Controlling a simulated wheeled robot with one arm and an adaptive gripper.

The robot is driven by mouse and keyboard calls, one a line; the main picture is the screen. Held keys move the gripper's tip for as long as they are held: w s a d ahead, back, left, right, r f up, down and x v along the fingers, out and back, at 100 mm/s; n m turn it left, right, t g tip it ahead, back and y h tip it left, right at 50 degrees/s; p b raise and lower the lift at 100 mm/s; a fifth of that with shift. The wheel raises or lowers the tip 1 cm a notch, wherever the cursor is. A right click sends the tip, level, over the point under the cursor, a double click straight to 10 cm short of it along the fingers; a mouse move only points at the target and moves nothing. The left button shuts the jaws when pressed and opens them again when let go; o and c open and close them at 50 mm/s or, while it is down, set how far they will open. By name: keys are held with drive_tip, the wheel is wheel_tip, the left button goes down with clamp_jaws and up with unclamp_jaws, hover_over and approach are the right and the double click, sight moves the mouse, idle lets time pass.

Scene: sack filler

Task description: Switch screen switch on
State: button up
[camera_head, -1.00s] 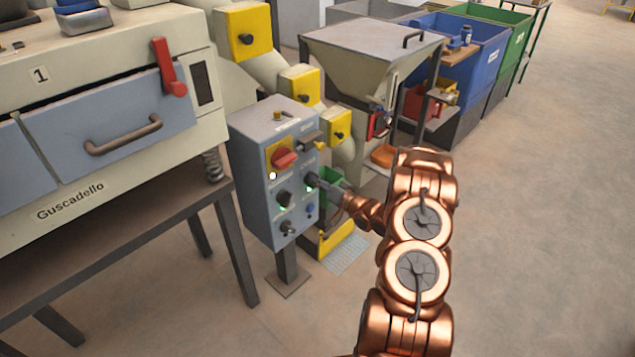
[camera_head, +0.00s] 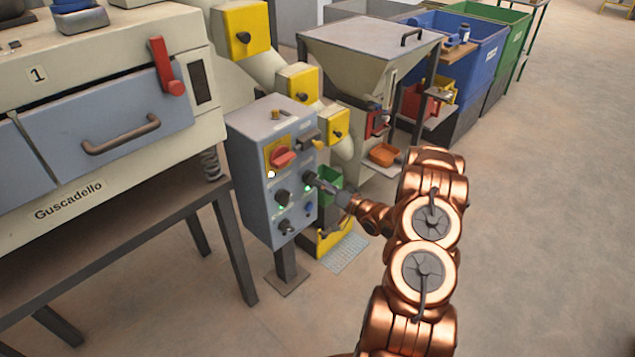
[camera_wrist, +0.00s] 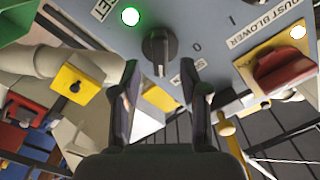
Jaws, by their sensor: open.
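A grey control box (camera_head: 262,170) stands on a post left of my arm, with several rotary switches on its face. In the wrist view a black switch knob (camera_wrist: 160,46) lies just beyond and between the tips of my gripper (camera_wrist: 163,82). The fingers are apart and do not visibly clasp the knob. A green lamp (camera_wrist: 130,16) beside that knob is lit. The label nearest the knob is too cut off to read, so I cannot confirm it is the screen switch.
A red rotary switch (camera_wrist: 284,68) on a yellow plate and a "DUST BLOWER" label are nearby. Another black switch (camera_head: 283,198) is lower left on the box. A hopper (camera_head: 365,60) and orange tray (camera_head: 384,154) stand behind. Open floor lies to the right.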

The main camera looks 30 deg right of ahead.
drive_tip(key=v, duration=0.8)
drive_tip(key=shift+s, duration=0.3)
drive_tip(key=shift+d, duration=0.1)
idle(2.0)
